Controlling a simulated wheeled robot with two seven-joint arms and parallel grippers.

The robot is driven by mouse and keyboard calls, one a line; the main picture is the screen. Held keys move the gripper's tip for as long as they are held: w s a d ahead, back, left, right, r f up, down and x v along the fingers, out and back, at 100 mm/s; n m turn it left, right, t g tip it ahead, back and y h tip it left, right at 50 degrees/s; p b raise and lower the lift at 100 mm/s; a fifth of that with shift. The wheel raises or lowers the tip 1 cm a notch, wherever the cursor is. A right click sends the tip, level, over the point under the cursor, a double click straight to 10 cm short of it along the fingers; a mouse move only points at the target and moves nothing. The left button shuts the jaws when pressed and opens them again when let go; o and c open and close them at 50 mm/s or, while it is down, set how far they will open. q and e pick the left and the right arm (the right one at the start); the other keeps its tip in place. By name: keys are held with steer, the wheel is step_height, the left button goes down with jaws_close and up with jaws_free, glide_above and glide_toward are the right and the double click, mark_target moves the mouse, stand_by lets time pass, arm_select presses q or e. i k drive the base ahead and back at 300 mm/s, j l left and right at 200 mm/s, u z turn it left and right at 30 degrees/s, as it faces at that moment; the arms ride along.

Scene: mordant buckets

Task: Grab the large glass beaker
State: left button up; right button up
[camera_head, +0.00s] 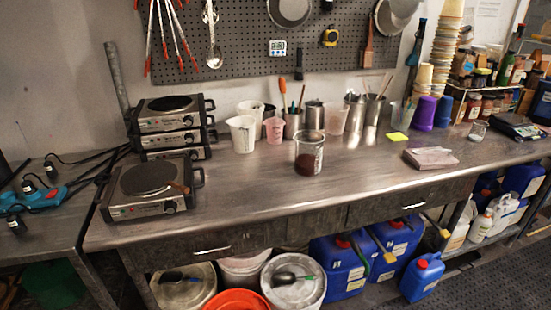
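A large clear glass beaker (309,153) stands upright on the metal workbench, near the middle of the picture. It has white markings on its side and dark reddish-brown contents at the bottom. The beaker stands apart from the cups behind it, with bare bench in front of it. Neither of my grippers shows in the head view, so their state and place cannot be seen.
Hot plates (152,188) stand at the left of the bench. White plastic cups (242,134) and metal tool containers stand behind the beaker. A pinkish-grey block (430,158) lies to its right. Buckets and blue jugs (341,262) sit below the bench.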

mark_target(308, 154)
steer(key=l+u, duration=0.1)
steer(key=u, duration=0.3)
steer(key=i+l+u, duration=0.1)
steer(key=u, duration=0.3)
steer(key=l+u, duration=0.15)
steer(key=u, duration=0.3)
steer(key=l+u, duration=0.1)
steer(key=u, duration=0.3)
steer(key=l+u, duration=0.15)
steer(key=u, duration=0.25)
